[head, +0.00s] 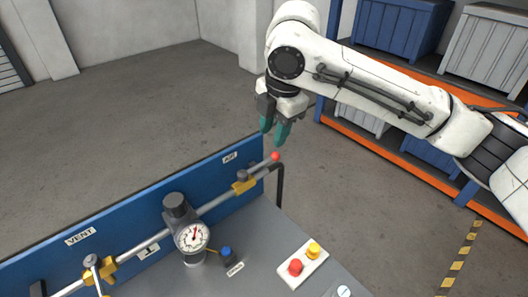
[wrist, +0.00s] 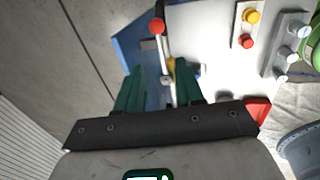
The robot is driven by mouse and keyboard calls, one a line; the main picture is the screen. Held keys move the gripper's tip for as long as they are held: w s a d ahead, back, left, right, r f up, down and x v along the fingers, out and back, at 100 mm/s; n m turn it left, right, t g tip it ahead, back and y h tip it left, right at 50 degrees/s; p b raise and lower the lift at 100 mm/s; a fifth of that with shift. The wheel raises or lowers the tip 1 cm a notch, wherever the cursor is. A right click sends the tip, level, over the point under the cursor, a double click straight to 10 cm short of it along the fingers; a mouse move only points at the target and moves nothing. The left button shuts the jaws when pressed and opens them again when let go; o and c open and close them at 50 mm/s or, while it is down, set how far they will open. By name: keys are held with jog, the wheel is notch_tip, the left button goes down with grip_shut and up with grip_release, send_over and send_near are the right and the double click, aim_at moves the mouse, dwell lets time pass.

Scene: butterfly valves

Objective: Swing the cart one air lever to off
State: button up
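The air lever (head: 263,164) has a red ball knob and sits on a brass valve (head: 244,186) at the right end of the cart's pipe, near the AIR label (head: 230,157). It lies roughly along the pipe. My gripper (head: 274,132) hangs above and just behind the red knob, fingers pointing down, apart from it. In the wrist view, the green fingers (wrist: 158,70) are spread with a gap between them. The lever's red knob (wrist: 157,26) shows beyond the fingertips, and its shaft runs down the picture between them. Nothing is held.
The cart's blue back panel (head: 130,222) stands behind the pipe. A pressure gauge (head: 191,237), a blue knob (head: 226,253), a red and yellow button box (head: 303,263) and the VENT label (head: 80,236) are left or in front. A dark bent pipe (head: 281,184) is near the lever.

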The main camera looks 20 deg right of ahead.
aim_at(267, 160)
jog(key=f, duration=0.2)
jog(key=w+f, duration=0.1)
jog(key=f, duration=0.2)
jog(key=f+p, duration=0.1)
jog(key=f, duration=0.2)
jog(key=shift+w+a+f, duration=0.1)
jog(key=shift+w+a, duration=0.15)
jog(key=shift+a, duration=0.05)
jog(key=shift+c, duration=0.3)
grip_shut()
dwell(0.7)
